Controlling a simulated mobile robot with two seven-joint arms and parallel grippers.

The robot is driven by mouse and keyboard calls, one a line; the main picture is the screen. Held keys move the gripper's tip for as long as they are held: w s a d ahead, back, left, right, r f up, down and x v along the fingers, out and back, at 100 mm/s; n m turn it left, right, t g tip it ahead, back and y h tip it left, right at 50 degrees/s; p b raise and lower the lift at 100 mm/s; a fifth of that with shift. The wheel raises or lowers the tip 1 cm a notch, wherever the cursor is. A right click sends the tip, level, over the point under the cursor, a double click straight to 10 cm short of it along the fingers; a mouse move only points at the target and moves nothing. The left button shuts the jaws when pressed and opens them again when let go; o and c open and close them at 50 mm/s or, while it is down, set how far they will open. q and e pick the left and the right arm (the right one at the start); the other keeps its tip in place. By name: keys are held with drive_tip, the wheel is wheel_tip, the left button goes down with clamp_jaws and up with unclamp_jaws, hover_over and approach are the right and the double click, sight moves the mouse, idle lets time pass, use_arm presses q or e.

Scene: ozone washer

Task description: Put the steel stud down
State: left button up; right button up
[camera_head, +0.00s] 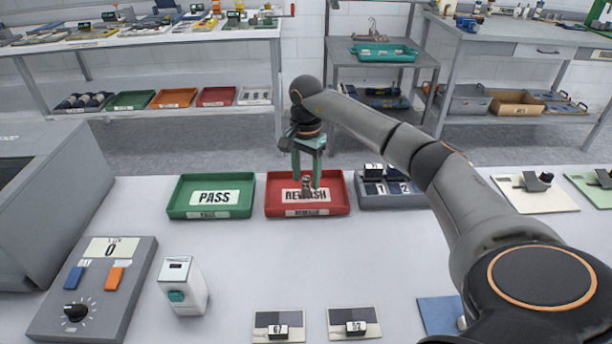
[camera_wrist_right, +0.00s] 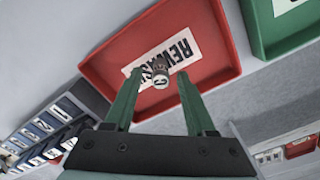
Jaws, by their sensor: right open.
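The steel stud (camera_head: 306,187) is a small metal piece on the REWASH label of the red tray (camera_head: 270,207). It appears to stand upright. In the right wrist view the stud (camera_wrist_right: 160,76) shows its round end toward the camera and covers part of the lettering. My right gripper (camera_head: 307,178) is over the red tray, its green fingers pointing down. In the right wrist view the gripper (camera_wrist_right: 158,80) is open, with a finger on each side of the stud and gaps between. My left gripper is not in view.
A green PASS tray (camera_head: 182,211) stands left of the red one. A grey-blue rack (camera_head: 400,202) with numbered blocks stands close on its right. A control box (camera_head: 101,287), a white device (camera_head: 183,285) and two cards with small blocks lie nearer. The table's middle is clear.

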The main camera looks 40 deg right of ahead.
sight(306, 178)
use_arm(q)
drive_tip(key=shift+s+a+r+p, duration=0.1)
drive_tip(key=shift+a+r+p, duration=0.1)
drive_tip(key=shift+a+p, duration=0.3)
use_arm(e)
wheel_tip(306, 178, up, 12)
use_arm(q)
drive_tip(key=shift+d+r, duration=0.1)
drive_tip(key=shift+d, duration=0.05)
